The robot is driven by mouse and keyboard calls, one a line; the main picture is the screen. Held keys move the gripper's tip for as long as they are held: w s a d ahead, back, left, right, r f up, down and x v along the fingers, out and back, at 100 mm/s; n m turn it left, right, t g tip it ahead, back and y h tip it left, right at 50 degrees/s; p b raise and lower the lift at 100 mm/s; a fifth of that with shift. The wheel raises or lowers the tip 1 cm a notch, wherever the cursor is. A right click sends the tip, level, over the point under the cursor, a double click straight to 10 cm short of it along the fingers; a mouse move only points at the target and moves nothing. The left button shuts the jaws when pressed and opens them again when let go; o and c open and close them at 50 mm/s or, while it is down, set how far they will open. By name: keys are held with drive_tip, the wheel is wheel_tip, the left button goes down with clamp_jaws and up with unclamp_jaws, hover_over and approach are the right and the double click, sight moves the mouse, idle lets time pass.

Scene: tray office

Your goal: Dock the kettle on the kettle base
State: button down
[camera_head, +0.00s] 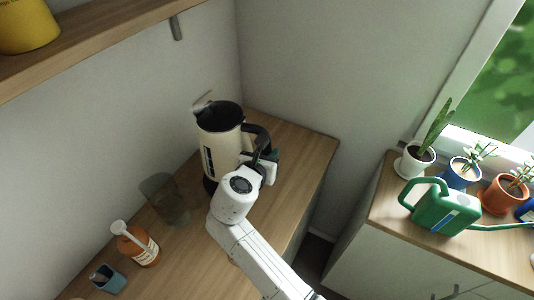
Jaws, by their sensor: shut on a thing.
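The kettle (219,143) is cream with a black open top and a black handle on its right side. It stands upright at the back of the wooden counter, near the wall corner. My gripper (262,158) is at the handle and shut on it. My wrist hides part of the kettle's lower right side. A dark part shows at the kettle's bottom left; I cannot tell whether it is the kettle base or the kettle's own foot. I cannot tell whether the kettle touches what is beneath it.
Left of my arm on the counter (291,155) are a smoky translucent container (165,198), an orange bottle (137,247) and a small blue-grey cup (107,279). A shelf (95,42) overhangs the left. A green watering can (443,209) and potted plants stand on the right cabinet.

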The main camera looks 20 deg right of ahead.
drive_tip(key=shift+w+a+r, duration=0.1)
drive_tip(key=shift+w, duration=0.05)
drive_tip(key=shift+f+b, duration=0.95)
drive_tip(key=shift+b, duration=0.1)
wheel_tip(320, 180, down, 4)
drive_tip(key=b, duration=0.4)
drive_tip(key=shift+r, duration=0.15)
drive_tip(key=shift+a+p, duration=0.2)
drive_tip(key=shift+p, duration=0.7)
idle(0.4)
drive_tip(key=shift+f, duration=0.4)
idle(0.6)
